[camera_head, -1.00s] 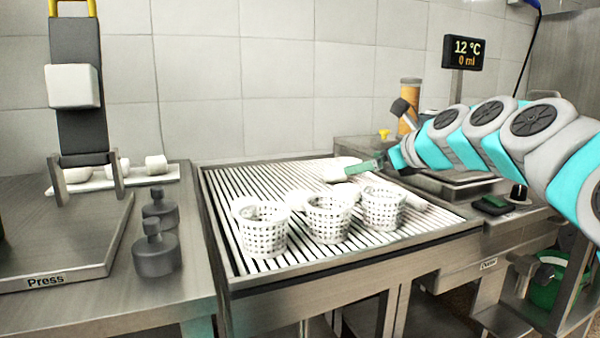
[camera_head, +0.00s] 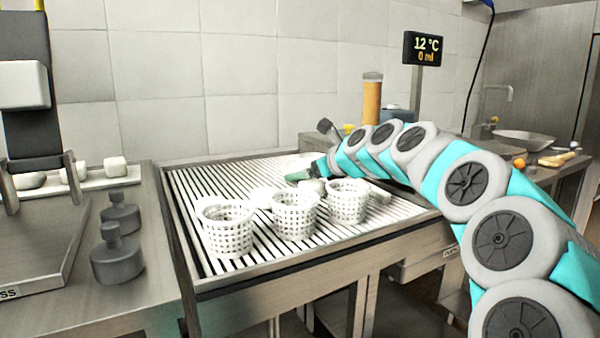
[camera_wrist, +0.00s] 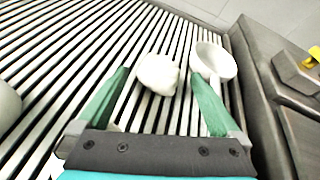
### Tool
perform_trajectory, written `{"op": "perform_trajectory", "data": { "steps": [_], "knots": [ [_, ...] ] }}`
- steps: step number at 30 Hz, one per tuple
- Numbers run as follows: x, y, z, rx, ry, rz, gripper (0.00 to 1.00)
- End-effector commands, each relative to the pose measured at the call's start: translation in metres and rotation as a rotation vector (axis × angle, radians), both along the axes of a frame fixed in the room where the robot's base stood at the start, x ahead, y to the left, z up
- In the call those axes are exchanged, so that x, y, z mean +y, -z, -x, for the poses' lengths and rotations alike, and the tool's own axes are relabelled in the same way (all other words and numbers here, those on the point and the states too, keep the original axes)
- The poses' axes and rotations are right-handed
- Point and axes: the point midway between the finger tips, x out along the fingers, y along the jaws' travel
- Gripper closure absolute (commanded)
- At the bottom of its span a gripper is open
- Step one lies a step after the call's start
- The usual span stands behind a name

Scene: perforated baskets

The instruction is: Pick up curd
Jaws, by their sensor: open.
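A white, rounded lump of curd (camera_wrist: 157,74) lies on the slatted rack in the wrist view. My gripper (camera_wrist: 160,71) is open, with its two green fingers on either side of the lump and visible gaps between. In the head view my gripper (camera_head: 299,174) is low over the back of the rack (camera_head: 190,187), behind the white baskets. A white lump (camera_head: 312,186) shows just below the green finger there, partly hidden by a basket. Another white lump (camera_head: 263,197) sits to its left behind the baskets.
Three white perforated baskets (camera_head: 226,228) stand in a row at the rack's front. A white round scoop (camera_wrist: 213,60) lies right of the lump, close to the right finger. A metal ledge (camera_wrist: 265,75) borders the rack there. Dark weights (camera_head: 117,255) stand on the left counter.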

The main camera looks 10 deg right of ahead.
Motion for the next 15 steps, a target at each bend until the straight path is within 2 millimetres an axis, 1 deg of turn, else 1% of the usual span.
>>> {"op": "perform_trajectory", "data": {
  "steps": [1, 3, 9, 15],
  "knots": [
    [0.0031, 0.0022, -0.0052, 0.000, -0.001, 0.000, 0.00],
    [0.0045, 0.0030, -0.0083, -0.001, 0.000, 0.000, 0.00],
    [0.0041, 0.0026, -0.0085, -0.002, 0.000, -0.001, 0.00],
    [0.0040, 0.0026, -0.0084, -0.002, 0.000, 0.000, 0.22]
  ]
}}
